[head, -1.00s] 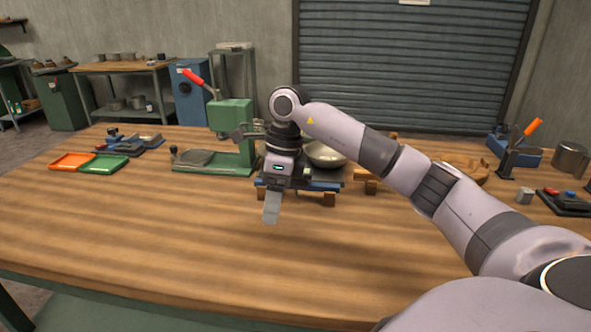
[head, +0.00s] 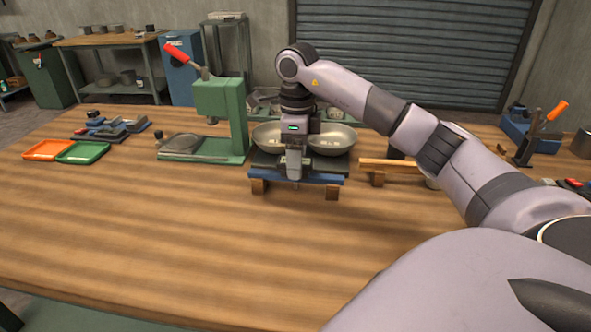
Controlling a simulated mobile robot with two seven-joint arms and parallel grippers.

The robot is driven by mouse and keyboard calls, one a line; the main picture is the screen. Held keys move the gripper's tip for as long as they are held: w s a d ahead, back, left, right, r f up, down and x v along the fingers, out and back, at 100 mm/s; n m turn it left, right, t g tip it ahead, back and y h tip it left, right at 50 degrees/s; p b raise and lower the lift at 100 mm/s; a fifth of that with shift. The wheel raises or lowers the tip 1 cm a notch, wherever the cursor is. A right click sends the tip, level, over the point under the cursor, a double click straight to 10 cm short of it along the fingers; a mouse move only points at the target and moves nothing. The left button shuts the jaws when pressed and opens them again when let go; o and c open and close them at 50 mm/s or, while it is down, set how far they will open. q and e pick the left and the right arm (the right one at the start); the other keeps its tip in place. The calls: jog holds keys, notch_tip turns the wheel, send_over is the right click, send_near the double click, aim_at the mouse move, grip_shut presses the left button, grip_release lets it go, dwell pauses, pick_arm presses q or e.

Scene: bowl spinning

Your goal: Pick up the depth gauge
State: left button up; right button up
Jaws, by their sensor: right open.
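I cannot make out the depth gauge for certain in the head view. My right gripper (head: 294,168) points down in front of two shallow metal bowls on a low blue-and-dark stand. Its jaws are open, and I see no object between the fingers. The left bowl (head: 266,139) is partly hidden by the gripper and wrist; the right bowl (head: 335,141) shows beside them. The gripper also covers the middle of the stand (head: 325,178). I cannot tell whether it touches the stand. My left gripper is out of view.
A green press (head: 235,122) with a red handle stands left of the bowls. Orange (head: 45,151) and green (head: 83,153) trays lie at the far left, near a dark tray of small parts (head: 110,128). A wooden rack (head: 392,165) is to the right. The front tabletop is clear.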

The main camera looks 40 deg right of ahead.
notch_tip(320, 180, down, 4)
jog(key=shift+w+r, duration=0.15)
jog(key=shift+r, duration=0.05)
jog(key=c, duration=1.2)
jog(key=shift+r, duration=0.1)
